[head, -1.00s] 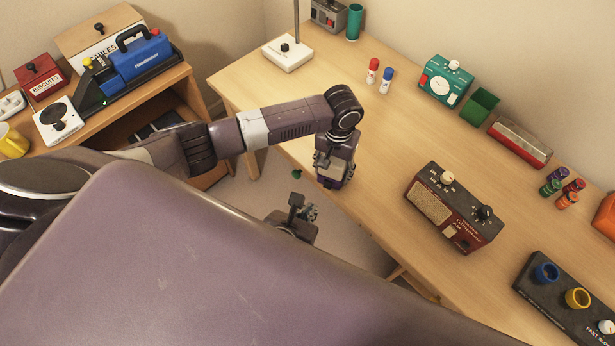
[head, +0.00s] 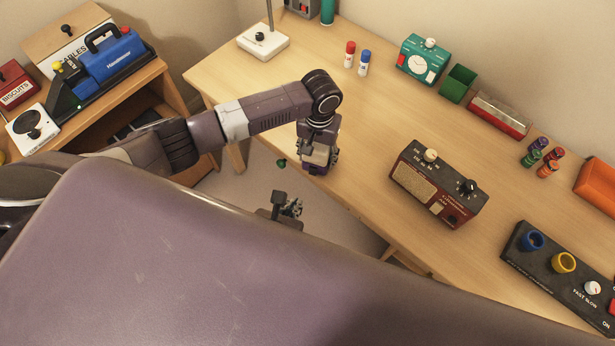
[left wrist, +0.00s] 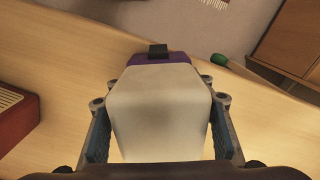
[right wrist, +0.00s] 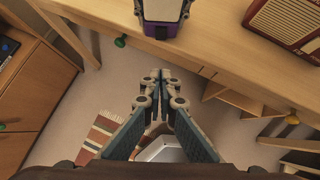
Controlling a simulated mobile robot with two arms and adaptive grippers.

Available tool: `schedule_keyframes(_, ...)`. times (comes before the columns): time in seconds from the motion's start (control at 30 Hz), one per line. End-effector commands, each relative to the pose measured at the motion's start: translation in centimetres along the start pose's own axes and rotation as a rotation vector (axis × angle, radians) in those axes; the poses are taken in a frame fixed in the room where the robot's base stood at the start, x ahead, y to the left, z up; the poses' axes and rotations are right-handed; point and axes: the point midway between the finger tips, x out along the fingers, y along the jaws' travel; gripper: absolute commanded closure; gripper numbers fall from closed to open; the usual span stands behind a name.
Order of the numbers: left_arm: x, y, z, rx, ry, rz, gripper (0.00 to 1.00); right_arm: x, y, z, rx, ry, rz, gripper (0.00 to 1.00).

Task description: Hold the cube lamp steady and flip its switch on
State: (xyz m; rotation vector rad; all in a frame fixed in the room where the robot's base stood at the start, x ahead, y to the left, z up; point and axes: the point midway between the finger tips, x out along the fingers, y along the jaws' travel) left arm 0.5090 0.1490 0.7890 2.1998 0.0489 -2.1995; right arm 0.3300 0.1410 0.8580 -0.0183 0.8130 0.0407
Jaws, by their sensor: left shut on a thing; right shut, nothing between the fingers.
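The cube lamp (left wrist: 160,105) is a pale block with a purple base (left wrist: 150,74) and a small black switch (left wrist: 158,50) on the base. My left gripper (head: 318,160) is shut on the lamp, with a finger on each side of the pale block, at the desk's front edge. I cannot tell whether the base rests on the desk. In the right wrist view the lamp's purple base (right wrist: 158,30) is at the top, beyond my right gripper (right wrist: 160,76). The right gripper is shut and empty, lower than the desktop and apart from the lamp.
The wooden desk (head: 365,130) carries a red-brown radio (head: 437,186) right of the lamp. Red and blue marker bottles (head: 364,62), a teal timer (head: 423,60) and a dark control panel (head: 560,265) stand further off. A green knob (right wrist: 120,42) is by the desk's front.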

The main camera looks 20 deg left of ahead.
Motion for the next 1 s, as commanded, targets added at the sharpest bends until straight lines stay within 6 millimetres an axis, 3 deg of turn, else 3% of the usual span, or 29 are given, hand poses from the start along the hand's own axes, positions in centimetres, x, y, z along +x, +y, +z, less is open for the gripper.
schedule_keyframes(0.23, -0.1, 0.0, 0.0, 0.000, 0.001, 0.001, 0.81, 1.2, 0.0, 0.1, -0.001, -0.001, -0.002, 1.00)
schedule_keyframes(0.7, -0.1, 0.0, 0.0, 0.000, 0.001, 0.001, 0.81, 9.8, 0.0, 0.1, -0.001, 0.000, -0.002, 1.00)
schedule_keyframes(1.0, -0.1, 0.0, 0.0, 0.000, 0.001, 0.001, 0.81, 12.7, 0.0, 2.3, 0.000, 0.000, -0.001, 1.00)
